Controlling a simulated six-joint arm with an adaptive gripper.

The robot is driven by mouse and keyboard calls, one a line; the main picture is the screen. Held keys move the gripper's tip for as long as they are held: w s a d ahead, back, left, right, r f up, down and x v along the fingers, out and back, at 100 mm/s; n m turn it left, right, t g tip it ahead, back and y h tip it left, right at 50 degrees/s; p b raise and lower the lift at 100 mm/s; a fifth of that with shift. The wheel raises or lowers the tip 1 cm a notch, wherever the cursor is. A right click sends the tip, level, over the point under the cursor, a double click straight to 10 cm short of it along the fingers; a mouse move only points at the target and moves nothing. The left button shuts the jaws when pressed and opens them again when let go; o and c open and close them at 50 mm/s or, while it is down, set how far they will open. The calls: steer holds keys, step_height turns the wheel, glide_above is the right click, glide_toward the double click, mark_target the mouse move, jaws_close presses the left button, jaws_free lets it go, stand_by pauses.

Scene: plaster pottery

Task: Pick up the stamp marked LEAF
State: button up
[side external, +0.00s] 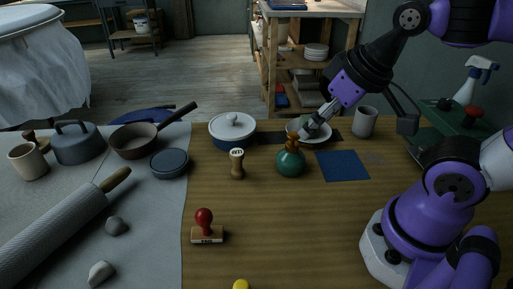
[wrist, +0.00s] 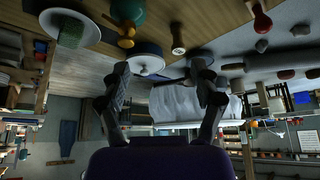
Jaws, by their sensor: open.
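A stamp with a red knob and a wooden block (side external: 207,236) stands on the table at front centre-left. Its side carries a small pale label that I cannot read. A wooden stamp (side external: 237,163) with a pale marked top stands upright farther back; its lettering is too small to read surely. In the wrist view the wooden stamp (wrist: 178,40) and the red-knobbed stamp (wrist: 262,20) show near the top. My gripper (side external: 306,133) is over the back of the table, above a white plate and behind a green bottle. Its fingers (wrist: 160,72) are spread and empty.
The green bottle (side external: 291,163) with an orange-brown top stands right of the wooden stamp. A white-lidded pot (side external: 232,139) is behind the stamp. A blue mat (side external: 342,166) and grey mug (side external: 364,121) are to the right. Pans and a roller (side external: 58,232) lie left.

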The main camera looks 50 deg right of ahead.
steer(key=w+a+f+m+g, duration=0.1)
steer(key=w+f+m, duration=0.1)
steer(key=w, duration=0.3)
steer(key=w+a+f+m+g, duration=0.1)
steer(key=w+f+m+g, duration=0.1)
steer(key=w, duration=0.3)
steer(key=w+a+f+m+g, duration=0.2)
steer(key=w, duration=0.3)
steer(key=shift+w+f, duration=0.1)
steer(key=shift+f, duration=0.1)
glide_above(238, 168)
steer(key=shift+m, duration=0.3)
step_height(238, 168, down, 5)
steer(key=shift+w+d+r, duration=0.1)
steer(key=shift+d+r, duration=0.05)
steer(key=f, duration=0.6)
steer(key=shift+w+d, duration=0.25)
steer(key=c, duration=1.1)
